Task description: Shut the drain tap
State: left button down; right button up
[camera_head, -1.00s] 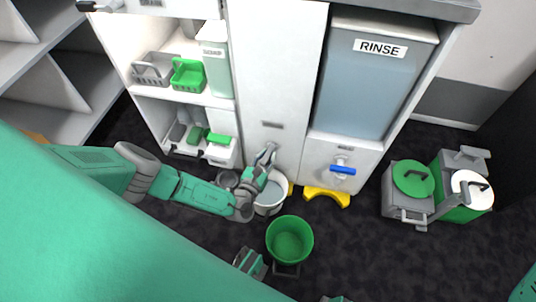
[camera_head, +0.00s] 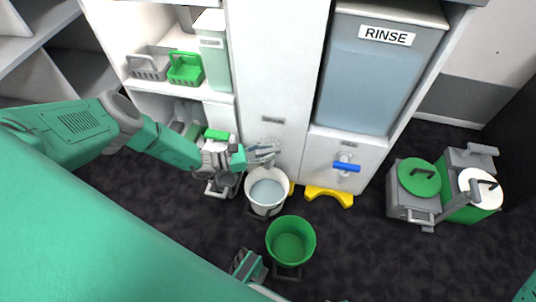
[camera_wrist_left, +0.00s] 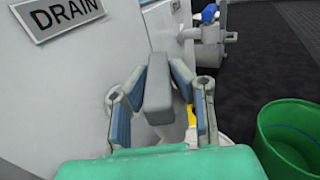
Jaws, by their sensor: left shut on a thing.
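The drain tap's grey handle (camera_wrist_left: 158,92) shows in the left wrist view below the DRAIN label (camera_wrist_left: 62,14), on the white cabinet front. My left gripper (camera_wrist_left: 160,105) has its two blue-padded fingers on either side of this handle and is shut on it. In the head view my left gripper (camera_head: 264,152) is at the cabinet's middle panel, and it hides most of the tap. A white bucket (camera_head: 267,194) with greyish liquid in it stands on the floor below the tap.
A green bucket (camera_head: 290,240) stands in front of the white bucket. A blue-handled tap (camera_head: 346,166) under the RINSE tank (camera_head: 375,80) is to the right, above a yellow stand (camera_head: 328,195). Grey and green containers (camera_head: 420,185) stand further right. Baskets (camera_head: 185,68) sit on a shelf at left.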

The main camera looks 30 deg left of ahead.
aim_at(267, 149)
pick_arm(q)
jog(key=shift+a+f+m+g+h, duration=0.1)
jog(key=shift+f+m+g+h, duration=0.05)
jog(key=shift+m+g+h, duration=1.05)
jog(key=shift+g, duration=0.3)
jog(key=c, duration=1.4)
grip_release()
jog(key=shift+c, duration=0.2)
jog(key=shift+r, duration=0.2)
jog(key=shift+w+r, duration=0.1)
jog(key=shift+r, duration=0.2)
notch_tip(267, 149, up, 9)
jog(key=shift+a+f, duration=0.1)
jog(key=shift+f, duration=0.1)
jog(key=shift+r, duration=0.15)
